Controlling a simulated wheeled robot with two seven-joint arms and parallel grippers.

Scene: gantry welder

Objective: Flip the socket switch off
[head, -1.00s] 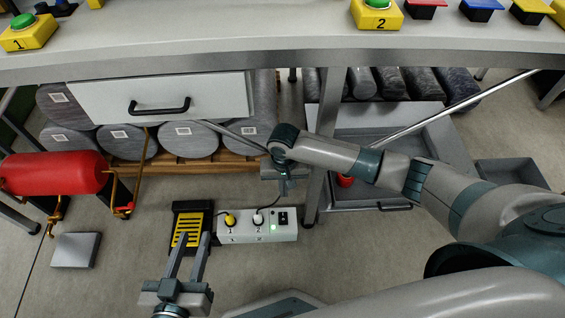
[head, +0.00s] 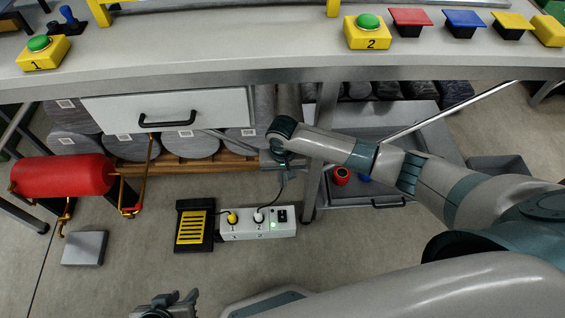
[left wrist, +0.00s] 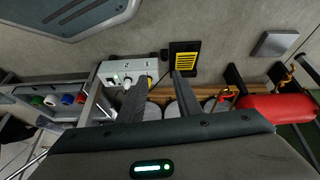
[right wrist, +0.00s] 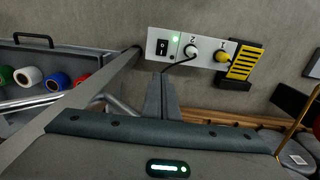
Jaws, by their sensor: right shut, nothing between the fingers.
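A white socket strip (head: 245,232) lies on the floor with a yellow plug at socket 1, a white plug at socket 2 and a lit green light. Its black switch (head: 282,214) is at the right end; in the right wrist view the switch (right wrist: 162,47) shows I and O marks. My right gripper (head: 283,178) is shut and empty, above and beyond the strip's switch end, apart from it; its fingers also show in the right wrist view (right wrist: 162,85). My left gripper (head: 178,298) is low in the head view; the left wrist view shows its fingers (left wrist: 156,88) spread and empty.
A black and yellow pedal (head: 194,225) sits left of the strip. A table leg (head: 322,160) stands close to the strip's right end. The workbench (head: 230,75) and its drawer (head: 215,108) overhang the area. A red tank (head: 62,176) is at the left.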

